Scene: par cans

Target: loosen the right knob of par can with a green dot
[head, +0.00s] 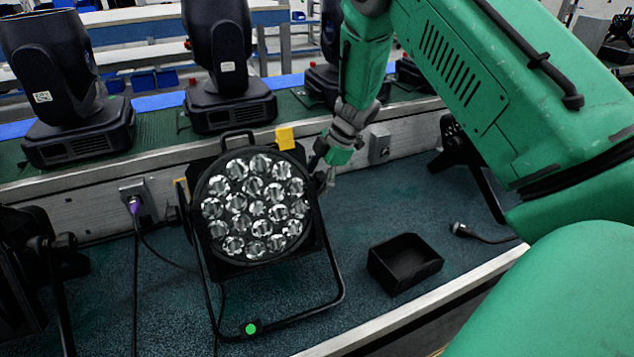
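The par can (254,207) stands on the dark teal bench mat left of the picture's middle, its face of several round lenses turned toward me. A green dot (251,328) sits on the lower front of its black bracket. My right gripper (322,178) is at the upper right side of this par can, where the right knob would be. The knob is hidden or too small to make out. The gripper's fingers are small and dark against the lamp, so I cannot tell whether they are open or shut on anything. My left gripper is not in view.
A black open box (404,263) lies on the mat to the right. Another dark lamp (35,265) stands at the left edge, and one (462,150) behind my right arm. Moving-head lights (228,65) line the shelf behind. Cables hang left of the par can.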

